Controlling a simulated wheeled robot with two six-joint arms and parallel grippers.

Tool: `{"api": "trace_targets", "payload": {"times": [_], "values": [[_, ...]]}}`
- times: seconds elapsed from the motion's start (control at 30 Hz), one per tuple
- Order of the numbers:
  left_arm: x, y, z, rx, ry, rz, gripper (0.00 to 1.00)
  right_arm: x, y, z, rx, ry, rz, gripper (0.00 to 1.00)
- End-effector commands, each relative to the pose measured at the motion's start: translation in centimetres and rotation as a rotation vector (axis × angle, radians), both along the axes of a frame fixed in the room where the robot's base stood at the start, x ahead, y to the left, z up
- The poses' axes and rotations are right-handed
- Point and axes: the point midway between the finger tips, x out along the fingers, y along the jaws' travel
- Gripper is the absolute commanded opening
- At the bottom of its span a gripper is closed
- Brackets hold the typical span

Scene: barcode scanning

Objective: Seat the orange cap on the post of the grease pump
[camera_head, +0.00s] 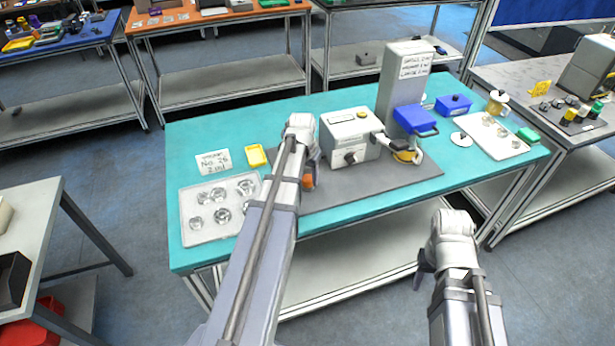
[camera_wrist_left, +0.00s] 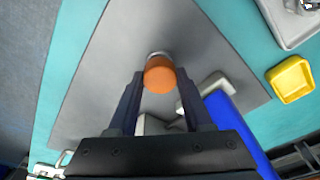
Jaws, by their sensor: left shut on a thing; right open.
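My left gripper (camera_head: 309,172) is shut on the orange cap (camera_head: 308,182), above the grey mat. In the left wrist view the orange cap (camera_wrist_left: 160,76) sits between the fingertips (camera_wrist_left: 158,82), with a pale rim at its far end. A white box-like device (camera_head: 350,138) with a dark front knob stands right of the gripper. I cannot tell for sure which device is the grease pump, and its post is not clearly visible. A blue part (camera_wrist_left: 236,132) with a pale end shows beside the gripper in the wrist view. My right gripper (camera_head: 427,262) is open, in front of the table.
The grey mat (camera_head: 400,188) lies on the teal table. A tall grey unit (camera_head: 395,85) and a blue box (camera_head: 414,120) stand behind right. A yellow tray (camera_head: 256,156) and a tray of metal parts (camera_head: 188,232) lie left. Another parts tray (camera_head: 510,149) lies right.

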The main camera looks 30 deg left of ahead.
Motion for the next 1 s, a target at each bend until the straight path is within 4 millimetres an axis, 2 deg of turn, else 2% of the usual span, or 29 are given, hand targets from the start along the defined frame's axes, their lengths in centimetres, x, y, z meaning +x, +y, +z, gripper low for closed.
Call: {"api": "trace_targets", "payload": {"times": [1.0], "values": [[0.0,0.01,-0.91,0.0,0.0,0.0,0.0,0.0,0.0,-0.92,0.0,0.0,0.0,0.5]]}}
